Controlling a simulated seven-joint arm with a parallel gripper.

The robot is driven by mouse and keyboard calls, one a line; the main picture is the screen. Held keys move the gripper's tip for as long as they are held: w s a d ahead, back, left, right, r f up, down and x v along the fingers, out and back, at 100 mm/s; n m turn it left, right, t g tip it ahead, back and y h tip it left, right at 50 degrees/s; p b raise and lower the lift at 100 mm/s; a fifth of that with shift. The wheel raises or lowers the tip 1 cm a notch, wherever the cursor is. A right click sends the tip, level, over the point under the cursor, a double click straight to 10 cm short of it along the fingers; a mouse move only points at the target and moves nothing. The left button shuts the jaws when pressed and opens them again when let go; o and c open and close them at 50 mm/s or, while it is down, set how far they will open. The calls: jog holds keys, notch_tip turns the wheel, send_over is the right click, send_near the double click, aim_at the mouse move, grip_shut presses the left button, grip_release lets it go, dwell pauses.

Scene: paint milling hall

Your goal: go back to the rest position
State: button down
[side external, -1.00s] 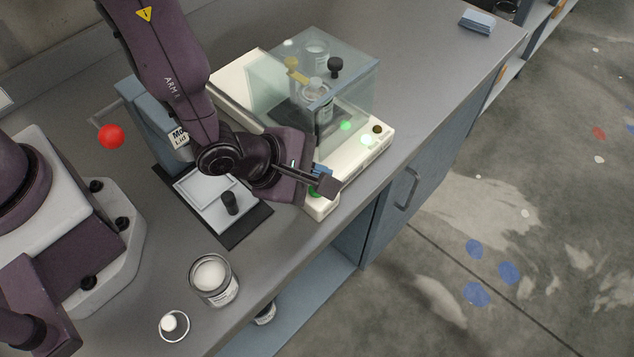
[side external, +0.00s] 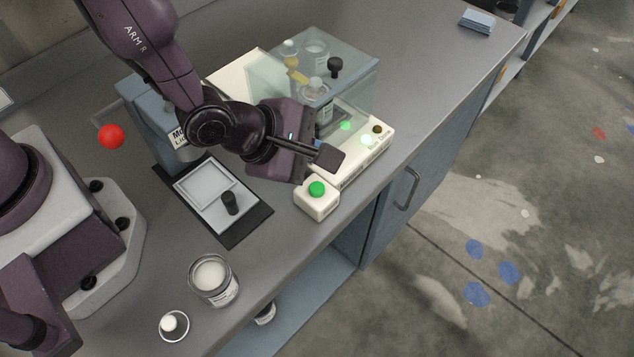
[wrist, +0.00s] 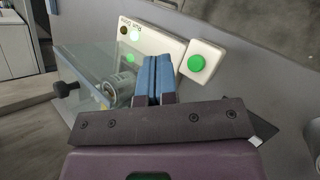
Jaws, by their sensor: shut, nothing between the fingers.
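My gripper (wrist: 154,66) is shut, its two blue fingers together with nothing between them in the wrist view. In the side view the gripper's body (side external: 287,138) hangs above the bench in front of the clear-walled machine, and its fingertips are hidden. The green button also shows in the wrist view (wrist: 196,63), right of the fingers.
The clear enclosure (side external: 350,90) with a jar inside stands close to my gripper on a white base with lit green lamps. A black-handled plate (side external: 225,222), an open jar (side external: 214,283) and a round lid (side external: 173,326) lie nearer.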

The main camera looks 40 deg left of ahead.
dwell(0.3)
jog(key=shift+s+f+m, duration=0.1)
jog(key=shift+m, duration=0.4)
jog(key=s+a+r+m+g+y, duration=0.1)
jog(key=s+a+r+m+g, duration=0.1)
jog(key=m, duration=0.5)
jog(key=s+a+r+m+g, duration=0.2)
jog(key=s+a+r+m, duration=0.2)
jog(key=a+r+m, duration=0.3)
jog(key=s+a+r+m+g+y, duration=0.1)
jog(key=s+a+r+m+g, duration=0.1)
jog(key=m, duration=0.5)
jog(key=shift+s+a+r+m+y, duration=0.15)
jog(key=shift+s+a+r, duration=0.15)
jog(key=shift+a+r, duration=0.4)
jog(key=shift+s+a+r+m+y, duration=0.15)
jog(key=shift+s+a+r, duration=0.15)
jog(key=shift+a+r, duration=0.4)
jog(key=s+a+r+t+y, duration=0.1)
jog(key=s+a+r+t, duration=0.2)
jog(key=a+r, duration=0.6)
jog(key=shift+s+r, duration=0.3)
jog(key=shift+s, duration=0.4)
